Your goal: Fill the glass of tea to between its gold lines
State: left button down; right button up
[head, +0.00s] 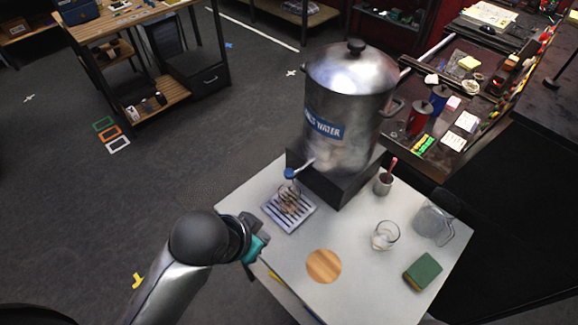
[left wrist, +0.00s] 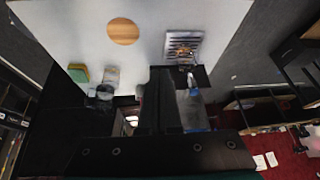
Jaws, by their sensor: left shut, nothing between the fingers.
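A small glass (head: 290,201) with brownish content stands on the slatted drip tray (head: 272,211), below the tap (head: 291,173) with its blue handle. Its gold lines and fill level are too small to read. The tap belongs to a large steel urn (head: 345,100) with a blue label ending in "WATER", on a black stand. My left gripper (head: 256,246) is shut and empty at the table's left edge, in front of and apart from the tray and glass. The tray also shows in the left wrist view (left wrist: 183,36). My right gripper is out of view.
A round wooden coaster (head: 324,266) lies bare on the white table (head: 357,292). To the right are an empty glass (head: 384,236), a clear pitcher (head: 433,222), a green sponge (head: 422,271) and a cup holding a red-handled utensil (head: 383,184). The table is clear between tray and coaster.

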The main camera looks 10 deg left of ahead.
pick_arm(q)
jog(key=w+d+r+m+t+h, duration=0.1)
jog(key=w+d+m, duration=0.15)
jog(key=w, duration=0.35)
jog(key=w+d+r+m+t+h, duration=0.1)
jog(key=w+d+m, duration=0.1)
jog(key=w+m, duration=0.3)
jog(key=w+a+r+m, duration=0.1)
jog(key=w+a, duration=0.1)
jog(key=w, duration=0.3)
jog(key=w+a+r+t, duration=0.1)
jog(key=w+a, duration=0.1)
jog(key=w, duration=0.3)
jog(key=shift+w+a+r+m, duration=0.25)
jog(key=shift+w+r+m, duration=0.05)
jog(key=shift+w+m, duration=0.1)
jog(key=shift+f, duration=0.1)
jog(key=b, duration=0.8)
send_over(285, 175)
notch_tip(285, 175, down, 8)
jog(key=shift+r, duration=0.1)
jog(key=shift+f, duration=0.45)
jog(key=shift+f, duration=0.4)
